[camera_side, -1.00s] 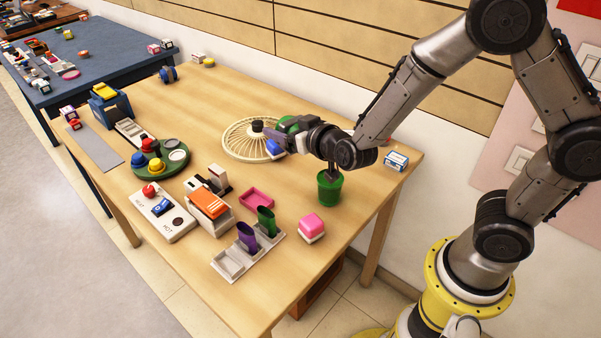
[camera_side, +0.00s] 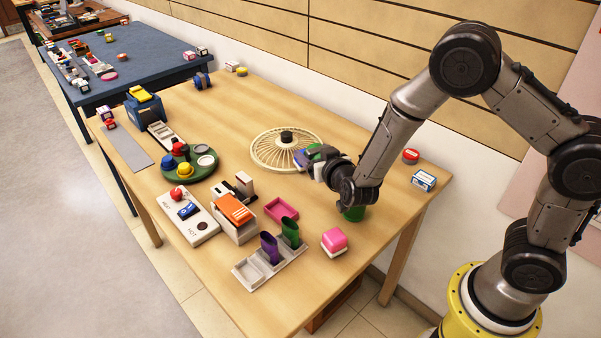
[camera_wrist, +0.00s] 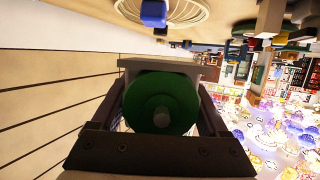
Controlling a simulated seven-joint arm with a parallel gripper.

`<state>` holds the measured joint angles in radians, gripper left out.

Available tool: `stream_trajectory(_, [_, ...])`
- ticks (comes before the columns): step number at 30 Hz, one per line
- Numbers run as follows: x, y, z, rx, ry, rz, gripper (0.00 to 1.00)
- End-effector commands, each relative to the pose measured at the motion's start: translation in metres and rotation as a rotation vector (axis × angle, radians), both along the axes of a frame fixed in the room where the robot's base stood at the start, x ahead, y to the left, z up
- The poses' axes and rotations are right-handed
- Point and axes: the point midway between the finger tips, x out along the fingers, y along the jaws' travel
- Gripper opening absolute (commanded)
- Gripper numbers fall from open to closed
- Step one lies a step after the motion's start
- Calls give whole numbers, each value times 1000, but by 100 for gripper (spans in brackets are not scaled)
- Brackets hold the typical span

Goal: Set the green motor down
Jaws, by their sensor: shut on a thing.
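The green motor (camera_wrist: 160,103) fills the middle of the wrist view, a round green body with a pale shaft stub facing the camera. My gripper (camera_wrist: 160,72) is shut on it, with a dark finger on each side. In the side view the motor (camera_side: 317,149) is a small green patch, mostly hidden by my gripper (camera_side: 312,159). The gripper is low over the wooden table (camera_side: 330,105). I cannot tell whether the motor touches anything below. A cream spoked round guard (camera_side: 262,160) with a dark hub lies just left of the gripper.
A blue block (camera_side: 299,158) is close beside the gripper; it also shows in the wrist view (camera_wrist: 153,13). A green pot (camera_side: 354,213) stands partly behind my wrist. A pink-topped box (camera_side: 334,241), a pink tray (camera_side: 281,210) and a purple-and-green cup rack (camera_side: 257,272) are in front.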

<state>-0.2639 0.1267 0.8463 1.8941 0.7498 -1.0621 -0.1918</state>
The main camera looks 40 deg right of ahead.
Motion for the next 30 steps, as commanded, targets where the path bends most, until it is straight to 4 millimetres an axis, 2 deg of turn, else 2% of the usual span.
stream_trajectory(3, [17, -1, -20, -1, -2, -2, 0])
stream_trajectory(10, [41, 0, -46, 0, -5, -1, 0])
stream_trajectory(17, [50, -1, -57, 0, -5, 0, 0])
stream_trajectory(24, [51, -1, -86, 0, -4, -1, 0])
stream_trajectory(30, [51, 0, -87, 0, -8, 0, 0])
